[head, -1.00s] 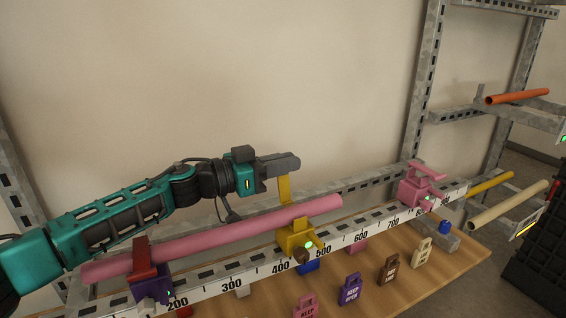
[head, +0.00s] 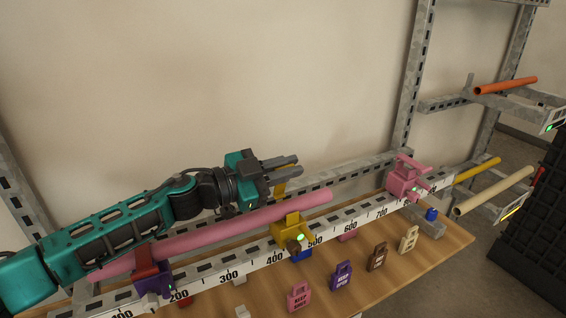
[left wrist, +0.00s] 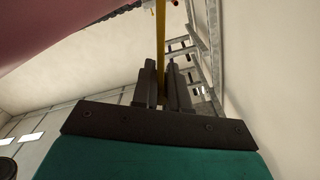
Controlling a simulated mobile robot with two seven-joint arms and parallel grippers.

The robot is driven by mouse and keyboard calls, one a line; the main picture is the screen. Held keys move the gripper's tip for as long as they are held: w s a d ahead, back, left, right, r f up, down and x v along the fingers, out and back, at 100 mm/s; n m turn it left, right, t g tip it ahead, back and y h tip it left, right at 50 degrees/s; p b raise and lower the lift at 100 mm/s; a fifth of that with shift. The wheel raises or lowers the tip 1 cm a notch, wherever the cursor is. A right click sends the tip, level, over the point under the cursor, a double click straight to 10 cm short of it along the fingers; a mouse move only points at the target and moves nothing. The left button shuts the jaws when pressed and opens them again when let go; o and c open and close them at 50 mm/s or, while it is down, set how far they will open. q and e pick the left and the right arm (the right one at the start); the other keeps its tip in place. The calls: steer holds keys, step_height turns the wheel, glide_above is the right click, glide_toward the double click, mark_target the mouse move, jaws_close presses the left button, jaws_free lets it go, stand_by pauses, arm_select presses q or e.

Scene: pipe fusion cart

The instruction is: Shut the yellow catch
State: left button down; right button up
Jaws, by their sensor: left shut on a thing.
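The yellow catch (head: 287,229) sits on the numbered rail, between the 400 and 500 marks. Its yellow arm (head: 279,189) stands up behind the pink pipe (head: 225,226), so the catch is open. The pipe hides the arm's lower part. My left gripper (head: 286,166) is at the arm's upper end, above and behind the pipe. In the left wrist view the yellow arm (left wrist: 161,50) runs between the two dark fingers, which are shut on it. My right gripper is not in view.
A purple catch with a red top (head: 153,277) is at the rail's left and a pink catch (head: 405,181) at its right. Several padlock-shaped tags, such as a purple one (head: 341,276), stand on the wooden board (head: 400,275). Loose pipes lie on brackets at the right.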

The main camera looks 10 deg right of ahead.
arm_select(q)
steer(key=shift+m, duration=0.4)
steer(key=c, duration=1.2)
jaws_free()
steer(key=shift+s, duration=0.15)
steer(key=shift+o, duration=0.2)
steer(key=v, duration=1.2)
steer(key=shift+s+a+b, duration=0.15)
steer(key=shift+a+b, duration=0.15)
steer(key=shift+a, duration=0.1)
steer(key=shift+r, duration=0.1)
